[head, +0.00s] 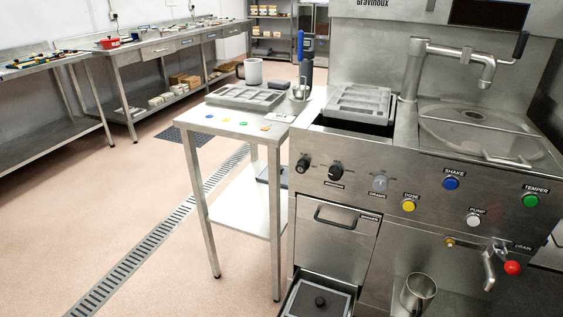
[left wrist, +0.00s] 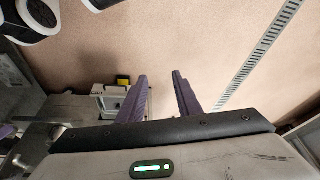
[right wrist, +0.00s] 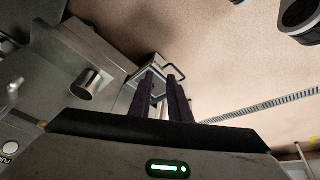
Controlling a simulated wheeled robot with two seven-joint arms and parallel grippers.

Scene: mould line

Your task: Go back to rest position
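Neither of my grippers shows in the head view. In the left wrist view my left gripper (left wrist: 160,76) has its two purple fingers spread apart, with nothing between them and bare floor beyond. In the right wrist view my right gripper (right wrist: 161,72) has its two dark purple fingers apart by a narrower gap. Nothing is held between them. An open drawer with a handle (right wrist: 173,70) shows behind its fingertips, and a metal cup (right wrist: 87,84) is to their left, apart from them.
The tempering machine (head: 400,165) fills the right, with a mould (head: 358,101) on top and a lower drawer (head: 318,299) pulled out. A metal cup (head: 418,292) stands low beside it. A small steel table (head: 190,120) holds a mould and a jug (head: 253,72). Floor at left is clear.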

